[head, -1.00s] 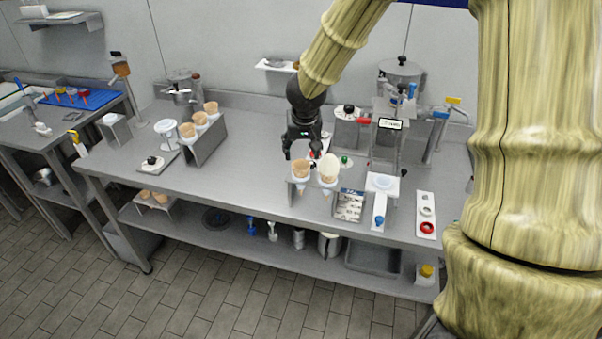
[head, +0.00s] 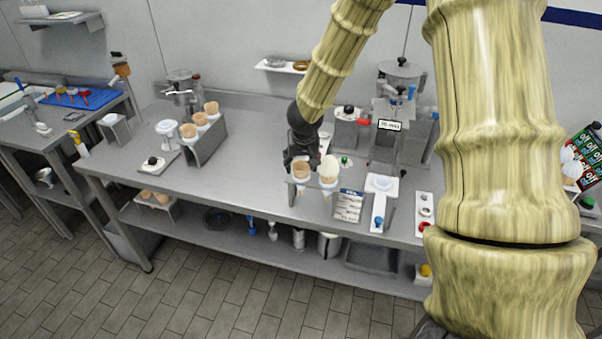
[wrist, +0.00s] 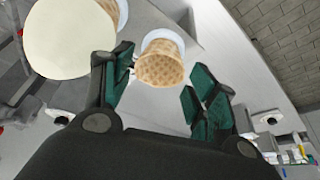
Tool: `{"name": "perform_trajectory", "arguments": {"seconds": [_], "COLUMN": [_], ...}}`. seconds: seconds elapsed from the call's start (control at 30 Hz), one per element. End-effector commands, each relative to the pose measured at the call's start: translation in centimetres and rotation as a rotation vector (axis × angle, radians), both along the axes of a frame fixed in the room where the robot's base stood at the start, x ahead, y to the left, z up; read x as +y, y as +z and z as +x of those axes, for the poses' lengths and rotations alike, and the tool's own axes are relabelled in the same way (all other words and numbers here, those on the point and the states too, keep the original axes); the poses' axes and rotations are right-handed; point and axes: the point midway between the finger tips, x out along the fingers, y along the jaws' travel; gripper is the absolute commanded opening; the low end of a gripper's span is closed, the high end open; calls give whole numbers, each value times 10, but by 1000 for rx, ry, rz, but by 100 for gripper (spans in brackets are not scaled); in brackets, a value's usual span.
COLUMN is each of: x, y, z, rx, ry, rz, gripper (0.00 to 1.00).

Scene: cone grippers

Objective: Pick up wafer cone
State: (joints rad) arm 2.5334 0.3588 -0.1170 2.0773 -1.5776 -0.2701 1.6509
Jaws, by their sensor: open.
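Two cones stand in a small rack (head: 291,187) near the front of the bench. The left one is an empty wafer cone (head: 301,171); the right one has a pale rounded top (head: 329,166). In the wrist view the wafer cone (wrist: 160,62) sits in a white ring, between the open green-padded fingers of my gripper (wrist: 158,88). The pale-topped cone (wrist: 68,38) is just left of the left finger.
A grey stand (head: 207,141) with several cones is to the left. A tall dispenser (head: 390,130) stands behind.

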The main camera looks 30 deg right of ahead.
Motion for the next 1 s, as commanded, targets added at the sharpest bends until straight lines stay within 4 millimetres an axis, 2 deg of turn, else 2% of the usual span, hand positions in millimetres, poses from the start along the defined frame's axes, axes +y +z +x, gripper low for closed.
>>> {"name": "perform_trajectory", "arguments": {"seconds": [0.3, 0.63, 0.67, 0.73, 0.77, 1.0], "x": [-5, -6, -6, -6, -6, -6], "y": [-24, -27, -27, -27, -27, -27], "z": [9, 10, 10, 10, 10, 10], "rx": [1, 0, 0, 0, 0, 0], "ry": [-1, 0, 0, 0, 0, 0], "rz": [0, 0, 0, 0, 0, 0], "gripper": [58, 58, 56, 44, 41, 41]}}
